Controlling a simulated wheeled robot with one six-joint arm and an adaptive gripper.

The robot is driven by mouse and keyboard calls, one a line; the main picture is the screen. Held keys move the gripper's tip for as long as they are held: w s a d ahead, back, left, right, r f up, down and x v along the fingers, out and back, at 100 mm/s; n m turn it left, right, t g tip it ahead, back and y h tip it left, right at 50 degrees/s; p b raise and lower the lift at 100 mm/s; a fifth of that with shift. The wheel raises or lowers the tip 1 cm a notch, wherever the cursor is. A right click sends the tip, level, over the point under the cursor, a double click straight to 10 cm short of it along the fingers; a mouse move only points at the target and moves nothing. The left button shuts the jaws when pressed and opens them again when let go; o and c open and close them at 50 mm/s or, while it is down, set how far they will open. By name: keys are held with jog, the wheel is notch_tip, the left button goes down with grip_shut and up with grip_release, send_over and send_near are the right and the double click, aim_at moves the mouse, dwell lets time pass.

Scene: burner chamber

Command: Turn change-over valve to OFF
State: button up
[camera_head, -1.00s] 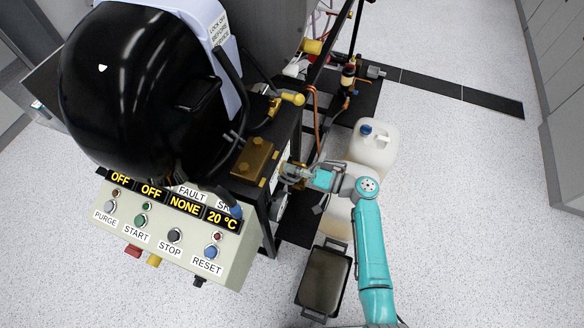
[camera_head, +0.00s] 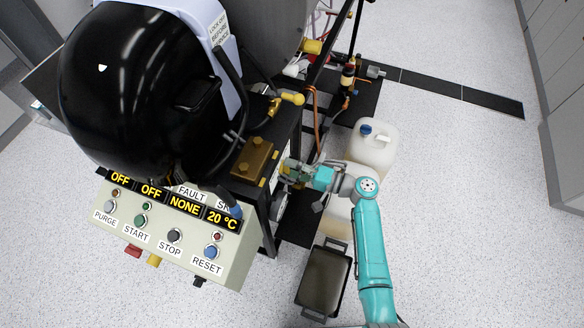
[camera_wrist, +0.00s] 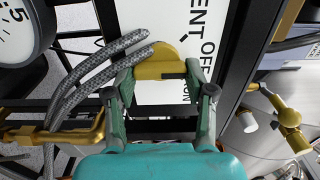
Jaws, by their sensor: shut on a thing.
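The change-over valve's yellow handle (camera_wrist: 162,64) shows at the upper middle of the wrist view, lying roughly crosswise. My gripper (camera_wrist: 160,76) is shut on it, with one finger on each side. A white label (camera_wrist: 200,35) with partly hidden black lettering, including "OFF", stands behind the handle. The valve's pointing relative to the label cannot be told clearly. In the head view my gripper (camera_head: 294,172) is at the right side of the burner frame, and it mostly hides the valve.
Braided hoses (camera_wrist: 95,75) run close to the left finger. A dial gauge (camera_wrist: 15,30) is at the upper left. Brass pipework (camera_wrist: 290,118) lies to the right. In the head view, a white jerrycan (camera_head: 374,145) and a dark tray (camera_head: 324,282) stand near my arm. Open floor lies to the right.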

jog(key=o, duration=1.2)
jog(key=shift+c, duration=0.2)
jog(key=v, duration=1.2)
jog(key=shift+f, duration=0.1)
